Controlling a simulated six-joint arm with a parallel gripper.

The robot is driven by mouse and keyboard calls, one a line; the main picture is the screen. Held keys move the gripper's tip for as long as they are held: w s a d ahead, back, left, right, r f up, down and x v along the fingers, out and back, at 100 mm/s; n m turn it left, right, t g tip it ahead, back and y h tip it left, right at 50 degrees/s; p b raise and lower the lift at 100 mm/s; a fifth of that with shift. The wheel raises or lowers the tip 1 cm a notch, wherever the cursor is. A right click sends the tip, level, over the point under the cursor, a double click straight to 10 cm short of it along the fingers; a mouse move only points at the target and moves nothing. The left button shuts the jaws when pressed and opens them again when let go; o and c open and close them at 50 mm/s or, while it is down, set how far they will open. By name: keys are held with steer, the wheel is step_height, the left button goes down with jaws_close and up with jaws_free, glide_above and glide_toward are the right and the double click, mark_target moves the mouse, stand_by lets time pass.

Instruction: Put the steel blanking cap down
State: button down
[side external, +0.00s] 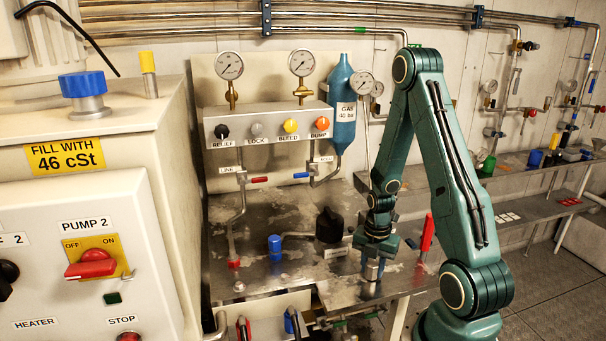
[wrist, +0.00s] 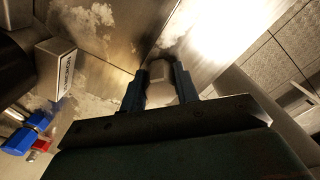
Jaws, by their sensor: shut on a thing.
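The steel blanking cap (wrist: 161,82) is a pale grey rounded piece between my two dark fingers in the wrist view. My gripper (wrist: 160,88) is shut on it. In the side external view my gripper (side external: 372,268) points down at the metal bench top (side external: 305,268), near its right front part. The cap is hard to make out there, and I cannot tell whether it touches the bench.
A gauge panel (side external: 268,124) and a blue gas bottle (side external: 342,105) stand behind. Some bench in front is bare.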

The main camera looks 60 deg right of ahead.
mark_target(373, 262)
steer(key=shift+f, duration=0.15)
steer(key=c, duration=1.1)
jaws_free()
steer(key=shift+o, duration=0.2)
step_height(373, 262, up, 12)
steer(key=shift+r, duration=0.2)
stand_by(0.4)
